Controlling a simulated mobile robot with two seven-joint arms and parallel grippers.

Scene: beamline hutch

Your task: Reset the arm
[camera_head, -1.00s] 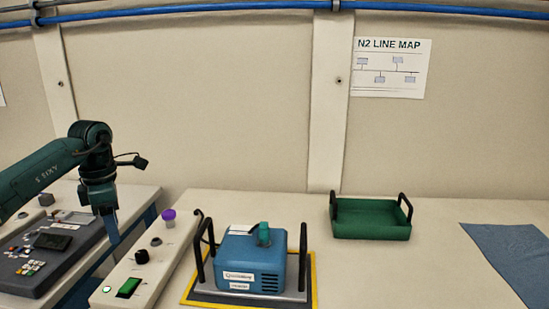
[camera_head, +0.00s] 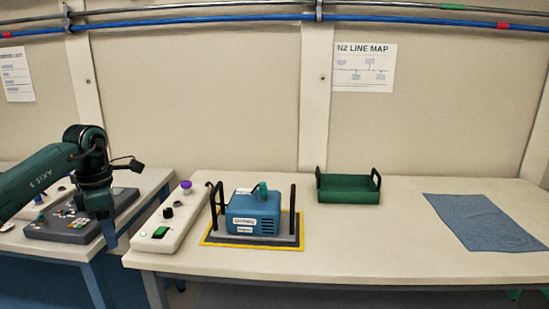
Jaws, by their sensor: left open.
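My left arm comes in from the left, dark green, with the gripper (camera_head: 109,232) pointing down at its end. The gripper is in front of the gap between the left table and the main table, and its jaws look empty. It hangs left of a white control box (camera_head: 165,222) with a green switch, dark knobs and a purple button. My right gripper is not in view. A blue pump-like unit (camera_head: 254,214) with black handles sits on a yellow-edged mat (camera_head: 222,243) on the main table.
A green tray (camera_head: 348,190) with black handles stands at the back of the main table (camera_head: 350,255). A blue cloth (camera_head: 480,222) lies flat at the right. A grey keypad panel (camera_head: 65,225) is on the left table, partly behind my arm. The table's front middle is clear.

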